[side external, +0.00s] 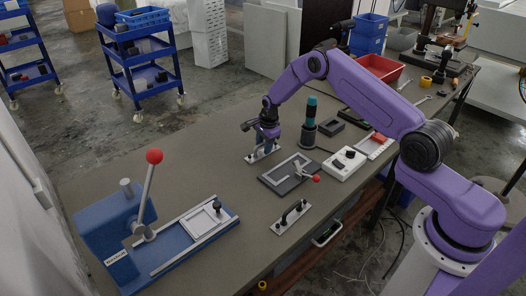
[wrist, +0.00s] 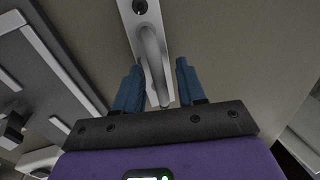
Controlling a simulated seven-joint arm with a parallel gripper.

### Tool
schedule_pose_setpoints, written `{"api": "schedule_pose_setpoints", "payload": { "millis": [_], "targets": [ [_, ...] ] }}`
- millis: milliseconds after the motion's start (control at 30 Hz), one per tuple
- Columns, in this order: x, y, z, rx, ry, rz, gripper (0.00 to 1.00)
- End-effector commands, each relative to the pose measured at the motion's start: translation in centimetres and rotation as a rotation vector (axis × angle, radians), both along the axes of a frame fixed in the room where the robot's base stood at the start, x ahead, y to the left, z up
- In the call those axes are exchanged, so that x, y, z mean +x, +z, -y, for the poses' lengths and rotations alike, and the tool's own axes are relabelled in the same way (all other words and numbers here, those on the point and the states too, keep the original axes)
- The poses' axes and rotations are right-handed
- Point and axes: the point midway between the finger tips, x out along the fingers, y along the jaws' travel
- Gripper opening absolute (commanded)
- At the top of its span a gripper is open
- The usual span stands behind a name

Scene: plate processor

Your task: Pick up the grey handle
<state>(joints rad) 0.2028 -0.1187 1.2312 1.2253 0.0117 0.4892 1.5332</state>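The grey handle (wrist: 152,60) is a rounded bar on a light mounting plate (wrist: 155,15) with a dark screw at its far end. In the wrist view, my gripper (wrist: 158,72) has its two blue fingers apart, one on each side of the handle's near part. The left finger looks close to the bar, and there is a visible gap to the right finger. I cannot tell whether either touches. In the side view, my gripper (side external: 262,144) is low over the plate (side external: 264,153) and hides most of the handle.
A second plate with a dark handle (side external: 289,215) lies nearer the table's front edge. A dark frame fixture with a red knob (side external: 290,174), a teal-topped tool (side external: 310,112) and a white switch box (side external: 343,163) stand to the right. A blue press (side external: 115,220) stands at left.

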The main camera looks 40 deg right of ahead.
Motion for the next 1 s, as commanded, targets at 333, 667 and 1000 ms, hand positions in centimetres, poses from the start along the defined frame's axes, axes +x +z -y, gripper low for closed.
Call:
{"api": "schedule_pose_setpoints", "payload": {
  "millis": [333,667,1000],
  "targets": [
    [0.1,-0.2,0.0,0.000,0.000,0.001,0.14],
    [0.1,-0.1,0.0,0.000,0.000,0.002,0.00],
    [0.2,1.9,0.0,0.000,0.000,0.003,0.00]
  ]
}}
